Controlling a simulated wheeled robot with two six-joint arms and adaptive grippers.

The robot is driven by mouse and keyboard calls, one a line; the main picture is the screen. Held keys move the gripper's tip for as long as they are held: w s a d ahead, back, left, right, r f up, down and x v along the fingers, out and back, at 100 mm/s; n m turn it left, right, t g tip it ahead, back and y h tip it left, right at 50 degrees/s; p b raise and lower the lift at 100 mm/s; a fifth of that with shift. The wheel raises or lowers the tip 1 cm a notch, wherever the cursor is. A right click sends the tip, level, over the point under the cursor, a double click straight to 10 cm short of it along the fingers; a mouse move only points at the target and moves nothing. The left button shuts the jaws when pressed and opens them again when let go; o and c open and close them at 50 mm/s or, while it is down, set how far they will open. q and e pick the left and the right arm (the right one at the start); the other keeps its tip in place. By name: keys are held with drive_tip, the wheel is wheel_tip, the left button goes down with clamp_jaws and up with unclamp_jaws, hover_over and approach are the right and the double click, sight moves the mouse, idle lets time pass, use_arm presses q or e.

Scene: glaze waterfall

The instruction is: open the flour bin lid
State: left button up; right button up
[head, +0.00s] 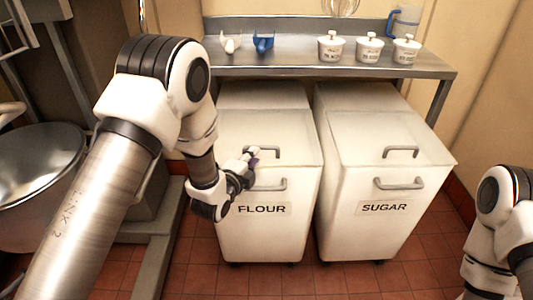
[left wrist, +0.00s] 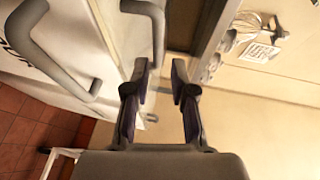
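The flour bin (head: 265,235) is a white wheeled bin labelled FLOUR. Its flat lid (head: 285,135) lies shut. The bin's front handle (head: 268,186) is below the gripper and also shows at left in the wrist view (left wrist: 55,55).
A sugar bin (head: 370,235) stands close on the right. A steel shelf (head: 300,70) with several lidded pots and a blue scoop (head: 263,43) overhangs the bins' rear. A large steel bowl (head: 35,170) is at left. Part of my right arm shows at the right edge.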

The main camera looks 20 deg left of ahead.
sight(262, 148)
use_arm(q)
drive_tip(key=x, duration=0.7)
drive_tip(key=shift+w+a+f, duration=0.15)
drive_tip(key=shift+f, duration=0.1)
clamp_jaws()
use_arm(e)
drive_tip(key=shift+w+f, duration=0.15)
drive_tip(key=shift+f, duration=0.05)
